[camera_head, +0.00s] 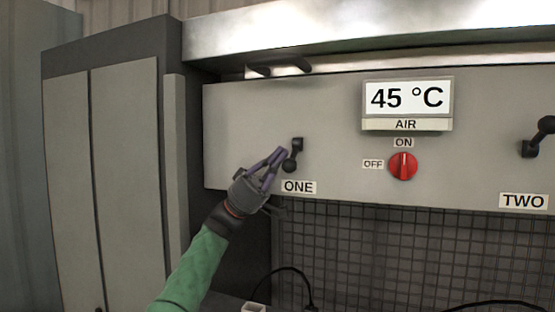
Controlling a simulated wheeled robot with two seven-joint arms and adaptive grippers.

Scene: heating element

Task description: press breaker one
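Breaker one is a small black lever (295,153) on the grey panel, just above the label ONE (298,187). Its round knob is at the lower end and its squarish mount is at the upper end. My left gripper (282,154) reaches up from the lower left, its tips just left of the lever. Its two purple-grey fingers converge and look shut at the tips, with nothing seen between them. I cannot tell whether the tips touch the lever. My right gripper is not in view.
A red knob (403,166) sits between ON and OFF labels, under a 45 °C display (408,98). Breaker two (538,137), at the right edge, has its knob up. A dark mesh (400,255) lies below the panel. A grey cabinet (125,170) stands left.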

